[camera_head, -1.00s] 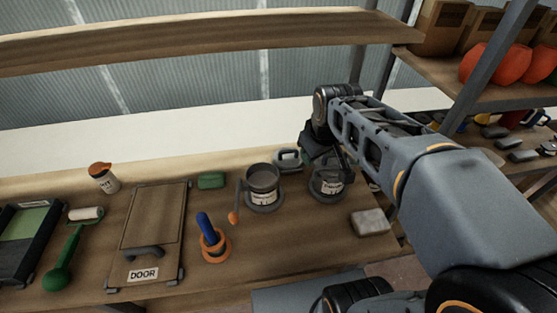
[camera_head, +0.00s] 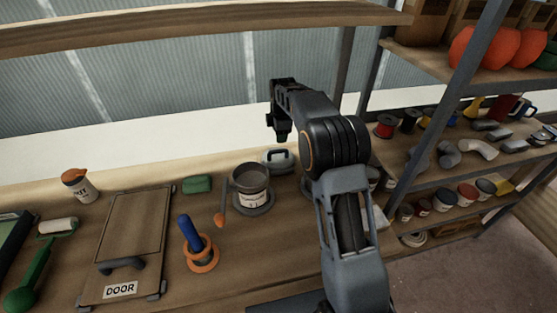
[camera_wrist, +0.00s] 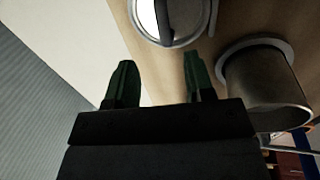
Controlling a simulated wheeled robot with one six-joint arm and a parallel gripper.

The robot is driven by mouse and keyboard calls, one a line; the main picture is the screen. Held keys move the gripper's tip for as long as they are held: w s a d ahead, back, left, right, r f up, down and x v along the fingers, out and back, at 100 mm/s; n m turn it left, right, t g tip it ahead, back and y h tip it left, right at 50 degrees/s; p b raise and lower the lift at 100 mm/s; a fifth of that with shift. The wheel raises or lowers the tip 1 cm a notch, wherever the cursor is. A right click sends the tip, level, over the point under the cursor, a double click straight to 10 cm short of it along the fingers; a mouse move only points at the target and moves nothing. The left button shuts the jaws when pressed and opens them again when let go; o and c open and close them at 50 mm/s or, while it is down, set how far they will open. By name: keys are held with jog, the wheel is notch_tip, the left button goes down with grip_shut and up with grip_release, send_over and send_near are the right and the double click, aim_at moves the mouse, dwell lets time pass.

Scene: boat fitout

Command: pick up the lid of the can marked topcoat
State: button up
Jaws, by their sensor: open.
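A grey can (camera_head: 251,186) with a pale label stands on a round grey base on the bench; its dark top looks open. I cannot read the label for certain. A grey round lid with a raised handle (camera_head: 278,160) lies just behind it. My gripper (camera_head: 280,132) is above the lid and apart from it. In the wrist view, the open, empty fingers (camera_wrist: 158,70) point towards a round piece with a handle bar (camera_wrist: 172,18), probably the lid. A can (camera_wrist: 268,85) shows to the right. A second can is mostly hidden behind my arm.
A stirrer with an orange end (camera_head: 221,218) leans by the can. A green block (camera_head: 197,184), an orange-based tool with a blue handle (camera_head: 196,243) and a door panel (camera_head: 135,220) lie left. Stocked shelves (camera_head: 455,170) stand right.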

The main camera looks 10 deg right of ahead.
aim_at(278, 152)
jog(key=f, duration=0.2)
jog(key=w+f, duration=0.1)
jog(key=f, duration=0.2)
jog(key=shift+f, duration=0.15)
jog(key=shift+w+a+f+p, duration=0.1)
jog(key=shift+w+f+p, duration=0.1)
jog(key=shift+f, duration=1.15)
jog(key=shift+w+a+f+p, duration=0.1)
jog(key=shift+w+f+p, duration=0.05)
jog(key=shift+f, duration=1.15)
jog(key=shift+c, duration=0.2)
grip_shut()
